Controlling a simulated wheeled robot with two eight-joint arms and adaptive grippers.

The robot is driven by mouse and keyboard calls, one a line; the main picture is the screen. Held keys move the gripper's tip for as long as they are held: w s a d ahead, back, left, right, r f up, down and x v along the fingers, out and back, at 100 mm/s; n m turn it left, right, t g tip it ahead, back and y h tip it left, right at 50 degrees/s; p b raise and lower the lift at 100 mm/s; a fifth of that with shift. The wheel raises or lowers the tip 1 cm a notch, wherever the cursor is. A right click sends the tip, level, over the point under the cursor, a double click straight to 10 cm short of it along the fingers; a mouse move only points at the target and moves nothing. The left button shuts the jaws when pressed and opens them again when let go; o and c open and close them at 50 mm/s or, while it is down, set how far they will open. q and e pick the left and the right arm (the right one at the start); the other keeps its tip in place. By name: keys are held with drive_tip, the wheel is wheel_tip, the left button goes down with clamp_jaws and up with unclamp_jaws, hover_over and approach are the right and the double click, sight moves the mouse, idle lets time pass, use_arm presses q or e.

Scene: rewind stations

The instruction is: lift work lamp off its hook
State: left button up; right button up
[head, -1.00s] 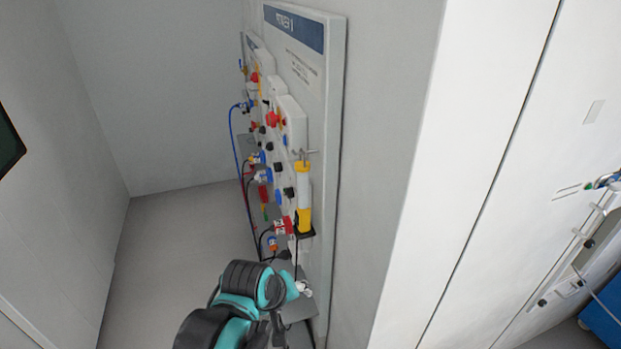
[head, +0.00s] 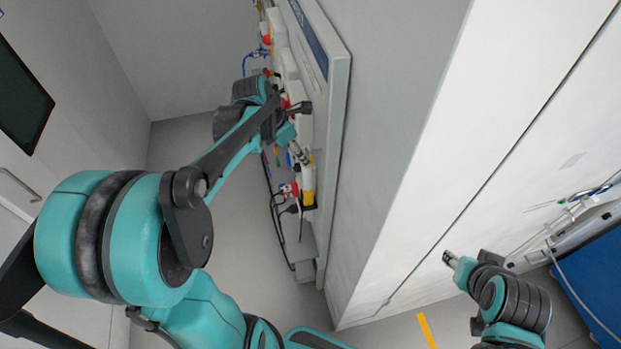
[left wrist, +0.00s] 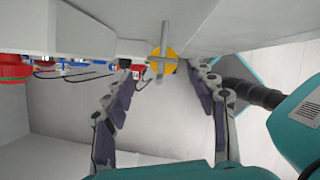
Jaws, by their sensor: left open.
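The work lamp (head: 308,186), with a white and yellow body, hangs upright on the side of the panel in the head view. My left gripper (head: 300,152) is close to its upper end, and the arm partly hides the lamp's top. In the left wrist view the lamp shows end-on as a yellow disc (left wrist: 170,66) with a grey hook bar (left wrist: 163,42) across it. The left gripper's fingers (left wrist: 160,82) are spread wide, one on each side of the lamp and apart from it. My right gripper (head: 449,259) is at the lower right, away from the panel; its jaws are too small to read.
The panel (head: 338,110) carries several coloured connectors and cables (head: 272,205) beside the lamp. A white wall (head: 420,130) stands right of the panel. The floor (head: 225,200) left of it is clear.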

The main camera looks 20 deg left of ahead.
sight(307, 180)
use_arm(q)
drive_tip(key=x, duration=0.7)
drive_tip(key=shift+s+d+f, duration=0.15)
drive_tip(key=shift+d+f, duration=0.05)
drive_tip(key=shift+s, duration=0.1)
clamp_jaws()
